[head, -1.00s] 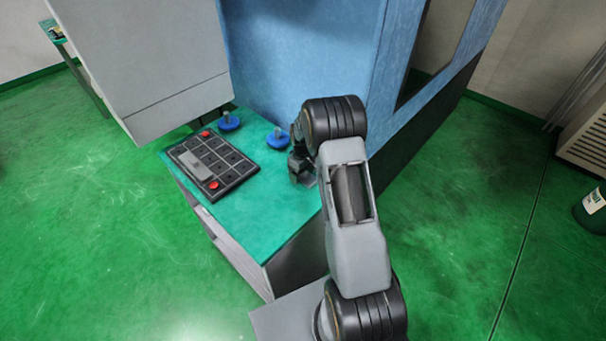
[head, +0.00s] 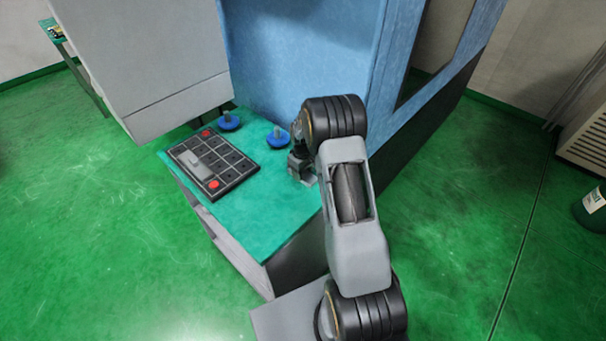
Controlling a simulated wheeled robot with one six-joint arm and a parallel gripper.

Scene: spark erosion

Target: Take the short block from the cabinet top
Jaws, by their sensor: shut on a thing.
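The teal cabinet top (head: 262,215) lies in front of the blue machine. My gripper (head: 299,166) is over its right side, pointing down, beside the right blue-based post. The jaws are shut on a small grey block, the short block (head: 307,180), which shows only in part beneath the fingers. My arm hides some of the gripper. I cannot tell whether the block still touches the cabinet top.
A dark tray (head: 228,185) with square pockets, two red corner marks and a grey bar (head: 203,162) lies left of my gripper. Two blue-based posts (head: 229,122) (head: 277,139) stand behind. A grey housing (head: 150,60) overhangs the back left. The cabinet's front area is clear.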

